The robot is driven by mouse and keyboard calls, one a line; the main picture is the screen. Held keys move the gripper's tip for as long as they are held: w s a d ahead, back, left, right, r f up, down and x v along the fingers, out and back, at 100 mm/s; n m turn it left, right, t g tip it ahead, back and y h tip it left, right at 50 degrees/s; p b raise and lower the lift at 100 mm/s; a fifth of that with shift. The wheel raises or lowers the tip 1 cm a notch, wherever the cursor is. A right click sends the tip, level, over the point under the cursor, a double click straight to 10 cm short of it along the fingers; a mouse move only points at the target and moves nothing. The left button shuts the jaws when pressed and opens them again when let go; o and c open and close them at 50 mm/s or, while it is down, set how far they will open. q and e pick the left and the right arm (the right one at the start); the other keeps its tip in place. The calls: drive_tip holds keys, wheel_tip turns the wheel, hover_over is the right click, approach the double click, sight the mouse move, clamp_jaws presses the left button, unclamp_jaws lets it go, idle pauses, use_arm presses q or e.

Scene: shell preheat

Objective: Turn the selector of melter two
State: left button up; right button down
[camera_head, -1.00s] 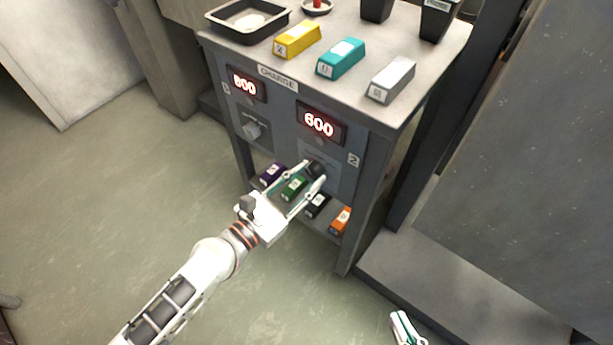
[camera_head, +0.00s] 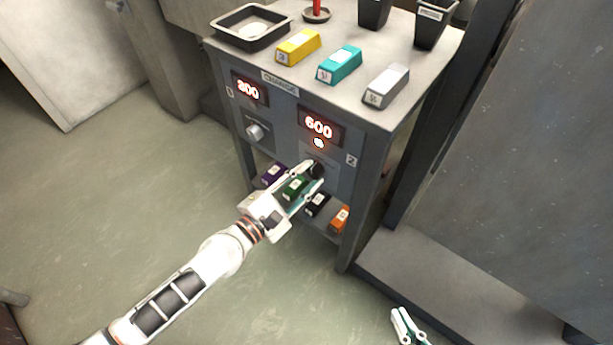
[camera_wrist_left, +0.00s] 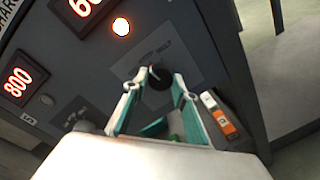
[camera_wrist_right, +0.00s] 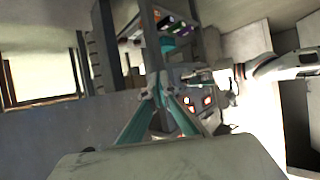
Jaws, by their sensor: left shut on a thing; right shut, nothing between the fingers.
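The dark selector knob of melter two (camera_head: 317,170) is on the front panel, below a display reading 600 (camera_head: 318,124) and beside the label 2. My left gripper (camera_head: 313,178) is shut on this knob, and the fingers hide part of it. In the left wrist view the fingertips sit either side of the black knob (camera_wrist_left: 158,78), which has a light pointer mark. A round lamp (camera_head: 318,143) under the 600 display glows white-orange. My right gripper (camera_head: 404,326) is shut and empty, low at the bottom edge and away from the panel.
Melter one's grey knob (camera_head: 254,131) and its 800 display (camera_wrist_left: 18,82) are to the left in the head view. Yellow (camera_head: 298,47), teal (camera_head: 340,65) and grey (camera_head: 387,86) blocks lie on top with a tray (camera_head: 250,27). Several coloured blocks lie on the lower shelf.

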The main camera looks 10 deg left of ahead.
use_arm(q)
drive_tip(key=shift+r+m, duration=0.15)
drive_tip(key=shift+m, duration=0.65)
use_arm(e)
drive_tip(key=shift+s+d+f, duration=0.35)
drive_tip(key=shift+s+f, duration=0.05)
drive_tip(key=shift+w+r, duration=0.1)
use_arm(q)
drive_tip(key=o, duration=1.1)
use_arm(e)
drive_tip(key=shift+w+a+r, duration=0.1)
drive_tip(key=shift+w+r, duration=0.05)
drive_tip(key=shift+w, duration=0.05)
drive_tip(key=shift+r, duration=0.1)
use_arm(q)
drive_tip(key=v, duration=1.2)
drive_tip(key=shift+d, duration=0.1)
